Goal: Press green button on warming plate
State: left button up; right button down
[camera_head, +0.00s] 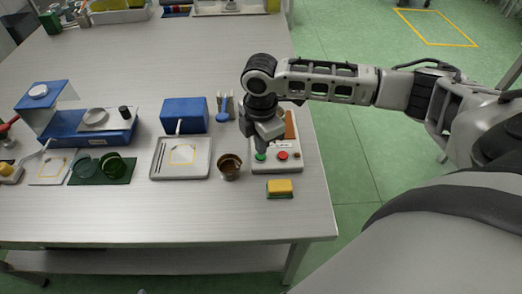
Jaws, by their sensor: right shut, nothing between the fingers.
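The warming plate (290,165) is a pale, flat unit with a brown top, near the right edge of the metal table. Its front panel carries a green button (260,157) on the left and a red button (282,156) beside it. My right gripper (264,149) is shut and empty, pointing down just over the green button. I cannot tell whether the fingertips touch it. The gripper hides part of the plate's left side. My left gripper is not in view.
A brown cup (229,168) stands just left of the plate, and a yellow and green sponge (280,188) lies in front. Further left are a grey tray (165,173), a blue box (184,115) and a blue scale (101,134). The front table strip is clear.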

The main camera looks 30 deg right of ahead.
jog(key=shift+f, duration=0.8)
notch_tip(320, 180, up, 4)
jog(key=p, duration=0.4)
jog(key=shift+r, duration=1.05)
